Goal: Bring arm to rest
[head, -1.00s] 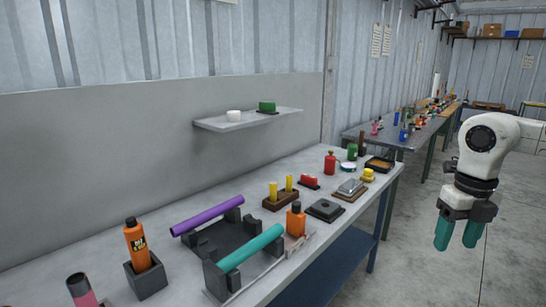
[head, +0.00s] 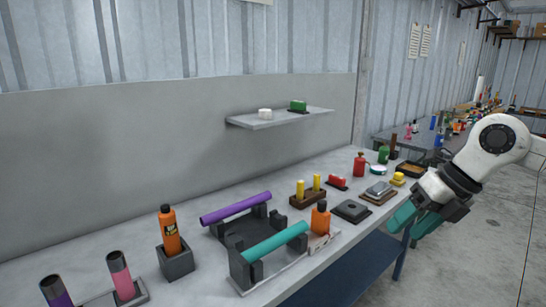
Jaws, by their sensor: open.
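My gripper (head: 416,222) is at the right of the head view, beside the front edge of the workbench (head: 205,285). Its teal fingers point down and to the left, tilted. They are apart, and I see nothing between them. The white arm comes in from the right edge and hides part of the bench's right end. I cannot tell how far the fingertips are from the bench edge.
A dark cradle (head: 238,232) holds a purple tube (head: 235,207) and a teal tube (head: 275,242). An orange bottle (head: 320,218), a black square base (head: 351,210) and a yellow item (head: 397,179) stand nearer my gripper. Open floor (head: 490,260) lies at the right.

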